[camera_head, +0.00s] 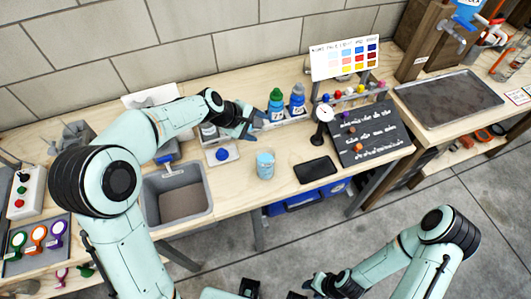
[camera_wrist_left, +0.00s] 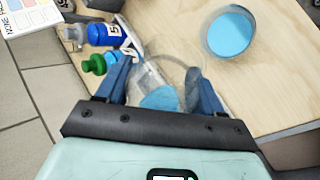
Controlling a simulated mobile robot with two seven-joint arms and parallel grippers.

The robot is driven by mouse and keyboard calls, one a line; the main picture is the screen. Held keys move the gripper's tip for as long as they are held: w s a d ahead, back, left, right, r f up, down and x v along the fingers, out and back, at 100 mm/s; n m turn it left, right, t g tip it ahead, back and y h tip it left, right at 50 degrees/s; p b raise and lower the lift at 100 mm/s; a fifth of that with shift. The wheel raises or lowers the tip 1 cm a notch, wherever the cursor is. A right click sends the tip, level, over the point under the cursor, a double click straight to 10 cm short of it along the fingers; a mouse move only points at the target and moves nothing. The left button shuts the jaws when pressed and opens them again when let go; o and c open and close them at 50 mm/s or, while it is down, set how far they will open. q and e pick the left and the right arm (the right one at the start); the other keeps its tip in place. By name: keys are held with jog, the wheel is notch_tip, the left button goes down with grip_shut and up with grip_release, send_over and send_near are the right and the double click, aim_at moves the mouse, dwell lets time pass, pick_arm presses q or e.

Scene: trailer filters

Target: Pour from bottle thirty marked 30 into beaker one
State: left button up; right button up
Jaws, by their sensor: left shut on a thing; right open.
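My left gripper (camera_wrist_left: 160,90) is shut on a clear vessel with blue contents (camera_wrist_left: 160,97), seen between its fingers in the left wrist view. No 30 mark is readable on it. In the head view the left gripper (camera_head: 243,121) is above the bench, left of two capped bottles. A beaker with blue liquid (camera_head: 265,163) stands upright on the bench, apart from the gripper; it also shows in the left wrist view (camera_wrist_left: 230,34). My right gripper (camera_head: 315,284) is open, low at the bottom edge.
A black flat device (camera_head: 315,170) lies right of the beaker. A dark board with writing (camera_head: 365,135) and a colour chart (camera_head: 345,58) stand further right. A grey sink (camera_head: 178,197) and a small white device with a blue item (camera_head: 222,153) are at left.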

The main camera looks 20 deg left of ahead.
pick_arm(q)
jog(key=shift+a+f, duration=0.1)
jog(key=shift+f, duration=0.15)
pick_arm(e)
jog(key=shift+s+f, duration=0.2)
jog(key=shift+f, duration=0.15)
pick_arm(q)
jog(key=shift+f+b, duration=0.2)
jog(key=shift+b, duration=0.15)
pick_arm(e)
jog(key=shift+f, duration=0.15)
pick_arm(q)
jog(key=shift+w+f, duration=0.1)
pick_arm(e)
jog(key=shift+s+a+f, duration=0.1)
pick_arm(q)
jog(key=shift+f, duration=0.2)
pick_arm(e)
jog(key=shift+s+f, duration=0.1)
jog(key=shift+f, duration=0.1)
pick_arm(q)
jog(key=shift+f+t+b, duration=0.2)
jog(key=shift+t+b, duration=0.15)
jog(key=shift+t, duration=0.05)
pick_arm(e)
jog(key=shift+s+f, duration=0.1)
